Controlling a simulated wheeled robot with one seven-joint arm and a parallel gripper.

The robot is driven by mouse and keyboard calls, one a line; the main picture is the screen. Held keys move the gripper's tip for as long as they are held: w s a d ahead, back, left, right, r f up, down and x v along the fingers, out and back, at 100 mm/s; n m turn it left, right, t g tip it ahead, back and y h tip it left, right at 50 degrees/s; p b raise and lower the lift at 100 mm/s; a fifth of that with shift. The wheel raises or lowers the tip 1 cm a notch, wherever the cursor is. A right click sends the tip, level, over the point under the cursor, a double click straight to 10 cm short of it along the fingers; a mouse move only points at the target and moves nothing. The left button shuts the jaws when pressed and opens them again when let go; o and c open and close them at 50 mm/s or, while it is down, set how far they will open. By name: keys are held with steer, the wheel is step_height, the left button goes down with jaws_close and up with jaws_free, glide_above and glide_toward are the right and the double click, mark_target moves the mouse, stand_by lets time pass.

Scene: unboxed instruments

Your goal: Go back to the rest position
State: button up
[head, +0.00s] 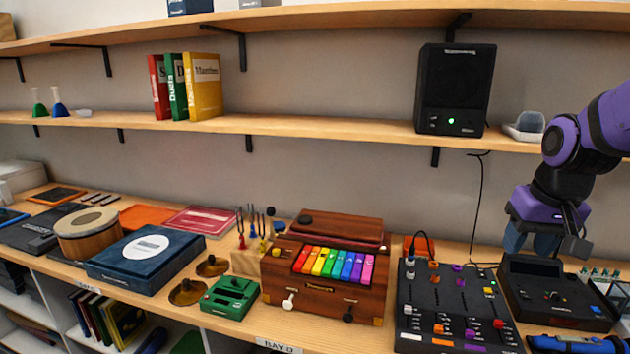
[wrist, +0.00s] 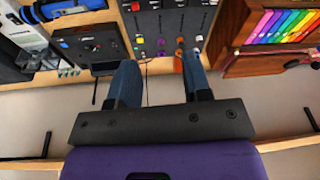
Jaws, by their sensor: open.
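My gripper (head: 535,238) hangs at the right in the head view, above the back of the bench near the black device. In the wrist view my gripper (wrist: 160,85) shows two blue fingers spread apart, with nothing between them. My purple arm comes in from the right edge in the head view. The mixer (head: 448,310) with coloured knobs is on the bench, left of and below my gripper. The black device (head: 552,290) lies below it. Neither looks touched by my fingers.
A wooden box with rainbow keys (head: 336,264) stands left of the mixer. A green box (head: 230,297) and a blue box (head: 147,256) lie further left. A shelf (head: 330,131) holding a black speaker (head: 455,88) runs behind the arm. A cable hangs below the speaker.

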steer(key=s+a+r+t, duration=0.1)
steer(key=s+a+r, duration=0.1)
steer(key=s, duration=0.5)
steer(key=s+a+r+n+t, duration=0.1)
steer(key=s+a+r, duration=0.1)
steer(key=s+r, duration=0.3)
steer(key=shift+s+a+r+n+t, duration=0.3)
steer(key=shift+s+a, duration=0.1)
steer(key=shift+s, duration=0.85)
stand_by(1.5)
